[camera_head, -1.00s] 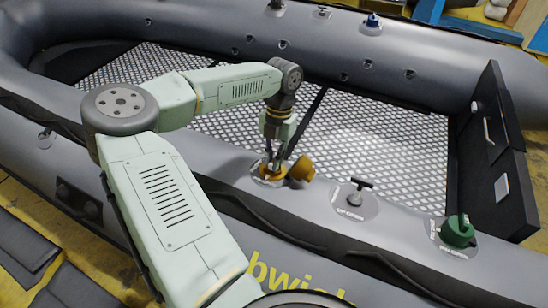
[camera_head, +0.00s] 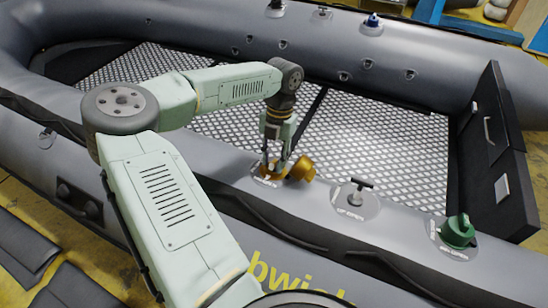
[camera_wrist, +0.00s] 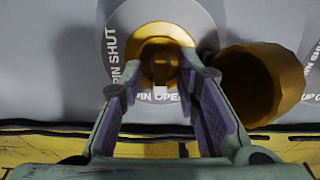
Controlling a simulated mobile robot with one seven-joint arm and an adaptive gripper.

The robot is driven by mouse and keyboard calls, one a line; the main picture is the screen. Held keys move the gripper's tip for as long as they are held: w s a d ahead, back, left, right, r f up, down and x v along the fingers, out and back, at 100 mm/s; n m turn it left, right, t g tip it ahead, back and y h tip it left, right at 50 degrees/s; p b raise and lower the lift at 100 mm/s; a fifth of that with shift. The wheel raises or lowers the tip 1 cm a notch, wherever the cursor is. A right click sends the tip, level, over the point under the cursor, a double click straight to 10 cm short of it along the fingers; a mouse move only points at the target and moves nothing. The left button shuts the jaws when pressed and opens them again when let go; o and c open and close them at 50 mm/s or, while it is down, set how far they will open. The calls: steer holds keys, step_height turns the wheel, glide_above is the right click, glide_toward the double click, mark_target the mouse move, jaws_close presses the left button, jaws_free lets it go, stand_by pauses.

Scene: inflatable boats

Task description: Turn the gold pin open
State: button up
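The gold valve (camera_wrist: 160,45) sits on a grey round patch on the boat's near tube; it also shows in the head view (camera_head: 268,176). Its gold pin (camera_wrist: 160,70) is in the middle of the ring. A white mark at the ring's lower edge lies by the "PIN OPEN" lettering, while "PIN SHUT" is at the left. The gold cap (camera_wrist: 262,82) hangs open to the right, also in the head view (camera_head: 301,169). My gripper (camera_wrist: 160,84) is open, its fingers spread on either side of the pin. Contact cannot be told.
A black T-handled valve (camera_head: 356,192) and a green valve (camera_head: 458,231) stand farther right on the same tube. A blue valve (camera_head: 372,22) is on the far tube. The textured boat floor (camera_head: 380,140) beyond is clear.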

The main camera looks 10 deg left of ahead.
steer(key=shift+r, duration=0.1)
steer(key=v, duration=1.1)
steer(key=shift+r, duration=0.4)
steer(key=shift+d, duration=0.1)
